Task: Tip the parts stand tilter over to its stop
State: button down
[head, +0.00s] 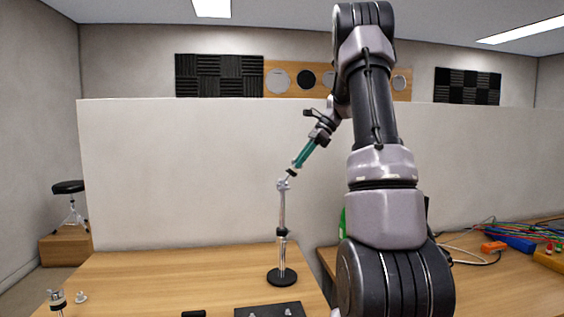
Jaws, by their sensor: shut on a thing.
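The parts stand (282,215) is a chrome pole rising from a round black base on the wooden table. A black collar sits partway up the pole. At its top is the tilter joint (283,185). From it the tilter's teal handle (305,154) slants up and to the right, with a pale band and dark tip at its lower end. My gripper (316,136) is at the upper end of the teal handle and is shut on it. The fingers are small and dark here, so their exact contact is hard to make out.
A dark mat (270,310) with small parts lies at the table's front edge. A metal post (57,299) and a small knob (81,297) stand at left. A pale partition (180,180) stands behind. Cables (520,232) and an orange block (494,247) lie on the right table.

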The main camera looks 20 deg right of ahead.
jog(key=shift+s+d+f+t+y, duration=0.15)
jog(key=shift+d+f+y, duration=0.3)
jog(key=shift+y, duration=0.25)
jog(key=shift+s+d+f+t+y, duration=0.15)
jog(key=shift+d+f+y, duration=0.3)
jog(key=shift+y, duration=0.25)
jog(key=shift+w, duration=0.1)
jog(key=shift+d+f+t+y, duration=0.15)
jog(key=shift+d+f+y, duration=0.25)
jog(key=shift+f+y, duration=0.4)
jog(key=shift+d+f+t+y, duration=0.15)
jog(key=shift+d+f+y, duration=0.3)
jog(key=shift+y, duration=0.45)
jog(key=shift+a+f, duration=0.1)
jog(key=shift+s+f+y, duration=0.2)
jog(key=shift+f+y, duration=0.1)
jog(key=c, duration=0.6)
grip_release()
jog(key=shift+c, duration=0.2)
jog(key=shift+d, duration=0.2)
